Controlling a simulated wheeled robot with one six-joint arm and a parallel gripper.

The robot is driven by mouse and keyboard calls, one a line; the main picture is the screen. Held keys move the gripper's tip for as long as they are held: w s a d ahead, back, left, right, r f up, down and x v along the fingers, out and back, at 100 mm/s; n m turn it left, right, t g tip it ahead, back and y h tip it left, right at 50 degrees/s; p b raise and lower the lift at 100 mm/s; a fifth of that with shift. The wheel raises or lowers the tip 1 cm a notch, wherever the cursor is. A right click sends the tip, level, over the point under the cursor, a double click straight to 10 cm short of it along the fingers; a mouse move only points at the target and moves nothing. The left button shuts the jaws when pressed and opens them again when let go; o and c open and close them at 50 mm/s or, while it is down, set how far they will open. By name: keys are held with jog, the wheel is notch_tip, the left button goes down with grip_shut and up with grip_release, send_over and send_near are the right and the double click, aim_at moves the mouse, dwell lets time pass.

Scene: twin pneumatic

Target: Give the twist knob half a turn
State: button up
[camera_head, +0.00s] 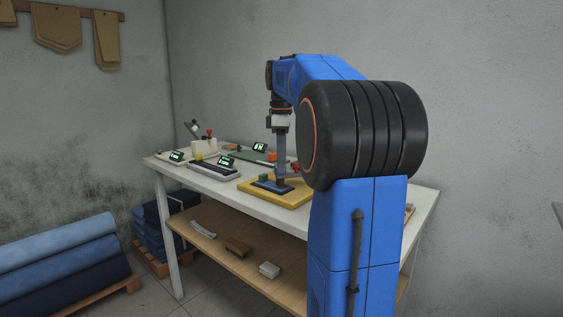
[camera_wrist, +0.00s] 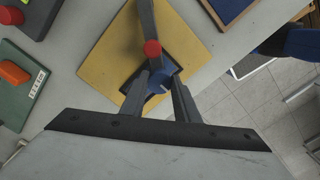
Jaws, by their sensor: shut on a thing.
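The twist knob (camera_wrist: 157,84) is blue and sits on a dark blue plate on a yellow board (camera_wrist: 100,52). In the wrist view it shows between the two grey fingers of my gripper (camera_wrist: 160,92), which is shut on it. In the head view my gripper (camera_head: 280,172) points straight down onto the dark blue plate (camera_head: 268,187) on the yellow board (camera_head: 290,201). The knob itself is hidden there by the fingers.
A green board with an orange button (camera_wrist: 14,73) lies to the left. Several devices with small displays stand on the white table (camera_head: 220,191).

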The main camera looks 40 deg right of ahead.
dwell(0.4)
jog(key=o, duration=1)
jog(key=shift+o, duration=0.2)
notch_tip(320, 180, up, 12)
jog(key=s+a+f+m+t, duration=0.15)
jog(key=s+a+f, duration=0.25)
jog(key=a+f, duration=0.4)
jog(key=s+a+f+m+t, duration=0.1)
jog(key=s+a+f+m, duration=0.2)
jog(key=s+a+f, duration=0.5)
jog(key=s+a+f+m, duration=0.1)
jog(key=s+a+f, duration=0.2)
jog(key=f, duration=0.3)
jog(key=s+a+f+m+t, duration=0.1)
jog(key=s+a+f+m, duration=0.1)
jog(key=s+a+f, duration=0.2)
jog(key=s+a+f+m+t, duration=0.1)
jog(key=s+a+f, duration=0.2)
jog(key=f, duration=0.6)
jog(key=shift+s+a+f, duration=0.3)
jog(key=shift+s+a, duration=0.05)
jog(key=shift+a, duration=0.75)
